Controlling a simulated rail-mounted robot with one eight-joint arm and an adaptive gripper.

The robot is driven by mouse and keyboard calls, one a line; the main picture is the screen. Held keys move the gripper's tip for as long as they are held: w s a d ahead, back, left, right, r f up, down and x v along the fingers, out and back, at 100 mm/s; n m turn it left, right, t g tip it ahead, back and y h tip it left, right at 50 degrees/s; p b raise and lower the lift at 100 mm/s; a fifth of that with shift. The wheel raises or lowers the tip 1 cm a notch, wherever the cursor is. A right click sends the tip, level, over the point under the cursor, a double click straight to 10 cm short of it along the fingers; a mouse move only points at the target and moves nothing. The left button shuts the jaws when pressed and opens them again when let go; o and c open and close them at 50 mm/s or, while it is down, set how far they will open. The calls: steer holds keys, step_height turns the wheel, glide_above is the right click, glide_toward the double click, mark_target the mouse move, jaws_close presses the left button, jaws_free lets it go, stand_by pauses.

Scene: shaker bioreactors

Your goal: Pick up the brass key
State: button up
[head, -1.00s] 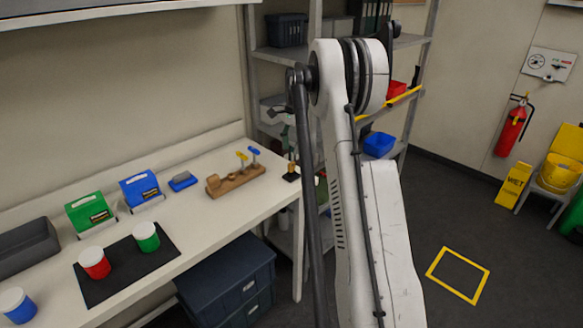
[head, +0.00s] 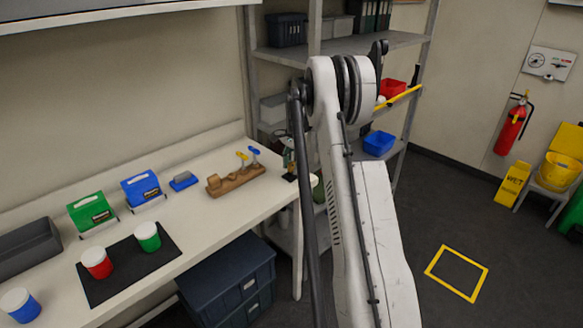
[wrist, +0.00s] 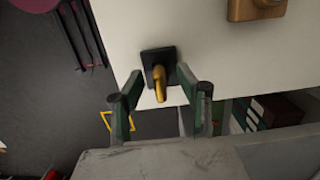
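The brass key (wrist: 160,84) stands in a small square black holder (wrist: 157,56) near the corner of the white bench. The holder also shows in the head view (head: 290,177), where the key cannot be made out. My gripper (wrist: 160,74) is open, with one dark green finger on each side of the key in the wrist view. It appears empty, and I cannot tell whether either finger touches the key. In the head view my gripper (head: 289,158) is small and partly hidden by my arm, just above the holder.
A wooden block with blue- and yellow-topped pieces (head: 235,181) stands left of the holder. Farther left on the bench (head: 190,215) are a black mat (head: 125,287) with red and green jars. A metal shelf (head: 402,42) stands behind my arm. The bench edge is close.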

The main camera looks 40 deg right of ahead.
steer(key=shift+c, duration=0.4)
jaws_close()
steer(key=shift+r, duration=0.15)
